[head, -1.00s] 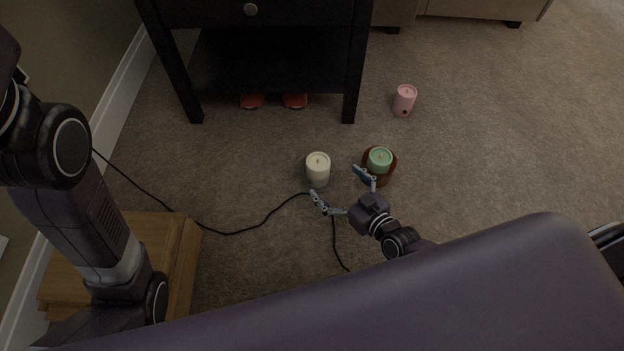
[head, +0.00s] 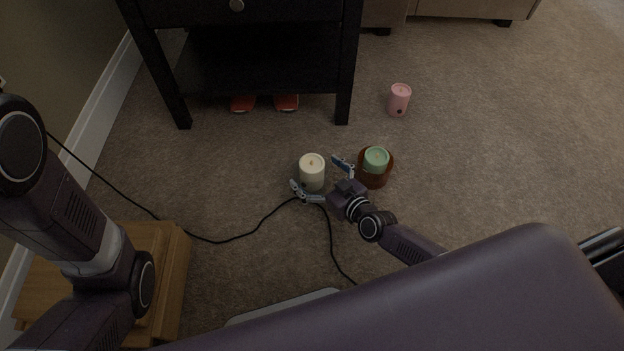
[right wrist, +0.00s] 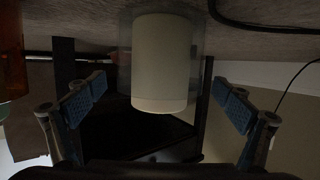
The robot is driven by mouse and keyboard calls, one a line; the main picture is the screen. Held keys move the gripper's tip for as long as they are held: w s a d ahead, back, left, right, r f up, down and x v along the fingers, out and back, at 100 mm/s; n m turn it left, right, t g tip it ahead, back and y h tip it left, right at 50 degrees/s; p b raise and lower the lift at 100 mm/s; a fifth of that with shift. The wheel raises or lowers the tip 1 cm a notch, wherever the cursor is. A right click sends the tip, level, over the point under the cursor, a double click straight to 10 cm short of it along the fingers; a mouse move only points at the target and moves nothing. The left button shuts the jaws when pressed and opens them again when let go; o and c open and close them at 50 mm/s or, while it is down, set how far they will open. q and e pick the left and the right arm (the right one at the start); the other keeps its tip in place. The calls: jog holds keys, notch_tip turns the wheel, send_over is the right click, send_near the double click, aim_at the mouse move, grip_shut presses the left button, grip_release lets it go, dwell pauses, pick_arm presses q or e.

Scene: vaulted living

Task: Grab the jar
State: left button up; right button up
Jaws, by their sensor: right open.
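A cream candle in a clear glass jar (head: 312,174) stands upright on the carpet; it is also large at the top centre of the right wrist view (right wrist: 160,62). My right gripper (head: 321,175) is open, with its fingers spread on either side of this jar. In the right wrist view a gap shows between each blue finger pad and the jar, so I see no grip. A green candle in a brown jar (head: 374,174) stands just right of my right gripper. A pink candle jar (head: 399,98) stands farther back. My left arm shows, but its gripper does not.
A black side table (head: 262,75) stands behind the jars, with red objects (head: 265,102) under it. A black cable (head: 250,230) runs across the carpet close to the cream jar. A wooden block (head: 165,275) lies at the lower left. Carpet to the right is clear.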

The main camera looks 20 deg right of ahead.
jog(key=shift+c, duration=0.6)
jog(key=c, duration=1.8)
jog(key=shift+r, duration=0.1)
jog(key=shift+c, duration=0.2)
jog(key=shift+r, duration=0.1)
